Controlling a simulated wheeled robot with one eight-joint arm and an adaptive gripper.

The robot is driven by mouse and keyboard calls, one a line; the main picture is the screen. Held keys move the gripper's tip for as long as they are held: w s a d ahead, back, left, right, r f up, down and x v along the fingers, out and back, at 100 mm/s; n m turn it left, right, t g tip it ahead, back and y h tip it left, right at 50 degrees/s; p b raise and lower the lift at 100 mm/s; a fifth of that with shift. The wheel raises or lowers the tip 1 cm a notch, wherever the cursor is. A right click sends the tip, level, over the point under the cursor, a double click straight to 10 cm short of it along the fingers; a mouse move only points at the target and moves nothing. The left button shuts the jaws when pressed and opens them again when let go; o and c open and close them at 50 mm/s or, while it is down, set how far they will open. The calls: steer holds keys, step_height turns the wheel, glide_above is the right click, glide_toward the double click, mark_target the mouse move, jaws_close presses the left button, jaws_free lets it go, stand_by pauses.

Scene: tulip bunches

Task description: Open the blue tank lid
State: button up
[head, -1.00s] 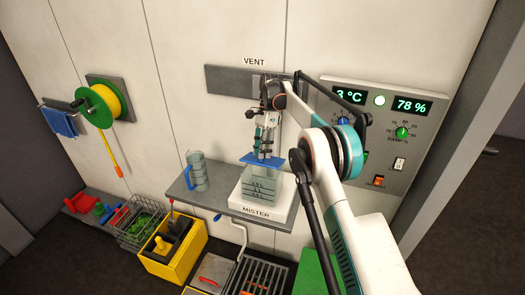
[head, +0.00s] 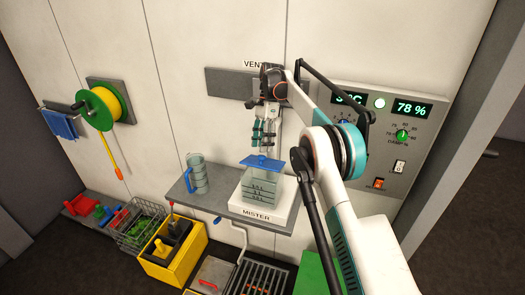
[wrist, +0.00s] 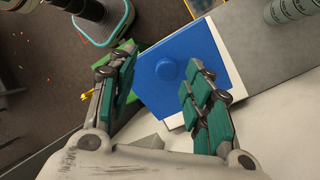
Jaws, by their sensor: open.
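The blue tank lid (head: 262,162) lies on top of the clear mister tank (head: 262,188), which stands on a white base marked MISTER on a grey shelf. In the wrist view the lid (wrist: 182,66) is a blue square with a round blue knob (wrist: 166,69) near its middle. My gripper (head: 263,146) is above the lid, pointing down, with a gap between fingertips and lid. In the wrist view my gripper (wrist: 157,80) has its two teal-padded fingers apart with nothing between them; the knob shows beyond the fingertips.
A clear graduated jug (head: 198,175) stands on the shelf (head: 215,203) left of the tank. A control panel (head: 385,150) is on the wall to the right. A yellow box (head: 175,262) and a wire basket (head: 140,228) sit below left.

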steer(key=shift+r, duration=2.65)
